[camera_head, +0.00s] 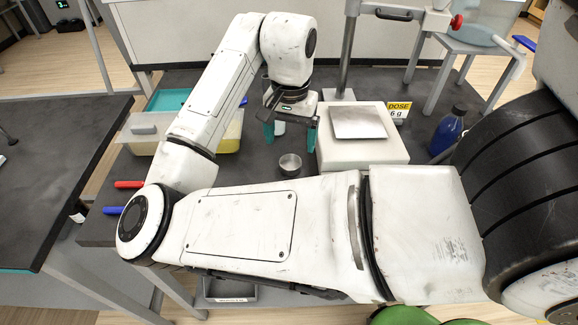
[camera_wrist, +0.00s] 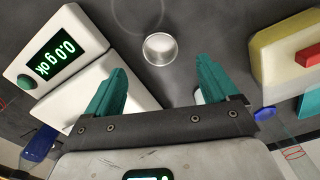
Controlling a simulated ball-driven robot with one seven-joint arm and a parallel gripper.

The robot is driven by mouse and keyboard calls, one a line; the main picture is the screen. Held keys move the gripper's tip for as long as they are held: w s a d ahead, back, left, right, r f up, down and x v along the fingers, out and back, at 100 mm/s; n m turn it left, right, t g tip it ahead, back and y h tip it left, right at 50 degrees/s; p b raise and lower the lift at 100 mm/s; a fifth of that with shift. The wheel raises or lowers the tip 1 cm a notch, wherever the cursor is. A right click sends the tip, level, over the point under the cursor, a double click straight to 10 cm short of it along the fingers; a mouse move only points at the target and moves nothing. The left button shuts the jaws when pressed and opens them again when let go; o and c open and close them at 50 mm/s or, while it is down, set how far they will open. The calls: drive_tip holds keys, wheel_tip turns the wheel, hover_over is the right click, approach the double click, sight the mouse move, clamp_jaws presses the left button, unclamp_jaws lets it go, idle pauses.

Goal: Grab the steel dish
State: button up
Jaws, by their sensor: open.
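The steel dish (camera_head: 290,163) is a small round grey cup on the dark bench, in front of my gripper in the head view. In the wrist view the steel dish (camera_wrist: 159,48) sits upright, beyond and between the two teal fingertips. My gripper (camera_head: 290,138) is open and points down, with its fingers apart and nothing held between them. In the wrist view my gripper (camera_wrist: 157,75) shows both fingers spread, and neither touches the dish.
A yellow tray (camera_head: 228,135) is at left. A blue bottle (camera_head: 449,130) stands far right. Red and blue handles (camera_head: 128,184) lie at the left bench edge.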

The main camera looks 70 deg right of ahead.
sight(290, 167)
drive_tip(key=shift+f, duration=3.6)
drive_tip(key=c, duration=1.1)
drive_tip(key=shift+r, duration=0.1)
drive_tip(key=shift+c, duration=0.2)
